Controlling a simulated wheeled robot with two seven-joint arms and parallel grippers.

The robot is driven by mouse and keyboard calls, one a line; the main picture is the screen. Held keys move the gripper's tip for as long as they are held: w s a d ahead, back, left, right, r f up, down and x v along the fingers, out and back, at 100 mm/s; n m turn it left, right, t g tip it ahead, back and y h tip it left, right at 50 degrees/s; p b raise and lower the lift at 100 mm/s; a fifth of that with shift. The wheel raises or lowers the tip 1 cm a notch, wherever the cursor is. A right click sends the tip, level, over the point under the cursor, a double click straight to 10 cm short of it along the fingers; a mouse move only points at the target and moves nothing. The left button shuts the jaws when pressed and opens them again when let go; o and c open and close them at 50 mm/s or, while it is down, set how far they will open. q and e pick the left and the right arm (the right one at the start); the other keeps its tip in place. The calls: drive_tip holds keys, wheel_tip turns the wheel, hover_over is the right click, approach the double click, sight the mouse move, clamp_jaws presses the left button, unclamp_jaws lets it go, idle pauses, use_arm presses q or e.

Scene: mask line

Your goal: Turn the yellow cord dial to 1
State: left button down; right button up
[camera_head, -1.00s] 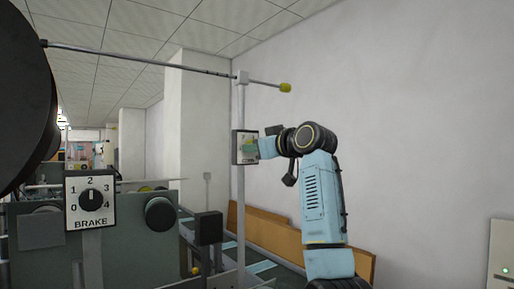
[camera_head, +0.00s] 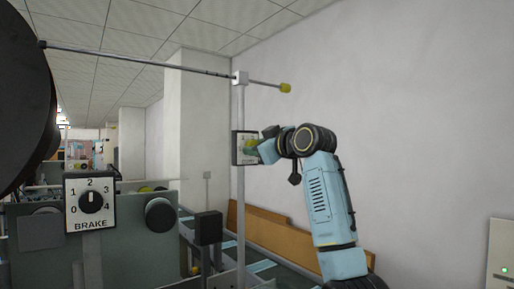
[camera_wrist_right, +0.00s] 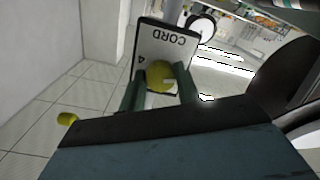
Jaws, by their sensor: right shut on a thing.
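The yellow cord dial (camera_wrist_right: 160,76) sits on a white plate marked CORD (camera_wrist_right: 165,42), which appears upside down in the right wrist view. My right gripper (camera_wrist_right: 158,82) is shut on the dial, one dark green finger on each side. A "4" shows on the plate beside the dial; the other numbers are hidden or unreadable. In the head view the cord plate (camera_head: 236,148) is on the upright post, with my right gripper (camera_head: 257,148) against its face. The pointer's setting cannot be read. My left gripper is not in view.
A BRAKE dial plate (camera_head: 91,201) with a black knob stands at the left. A thin post (camera_head: 241,205) carries a long rod with a yellow end (camera_head: 285,88). A large dark roll (camera_head: 25,100) fills the upper left. Open space lies right of my arm before the wall.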

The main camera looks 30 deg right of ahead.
drive_tip(key=o, duration=1)
drive_tip(key=shift+s, duration=0.1)
drive_tip(key=s+b, duration=0.1)
drive_tip(key=s, duration=0.3)
drive_tip(key=s+b, duration=0.2)
drive_tip(key=s, duration=0.2)
drive_tip(key=s+d+b, duration=0.1)
drive_tip(key=s, duration=0.4)
drive_tip(key=shift+s+d+r+b, duration=0.1)
drive_tip(key=shift+r+b, duration=0.25)
drive_tip(key=shift+b, duration=0.05)
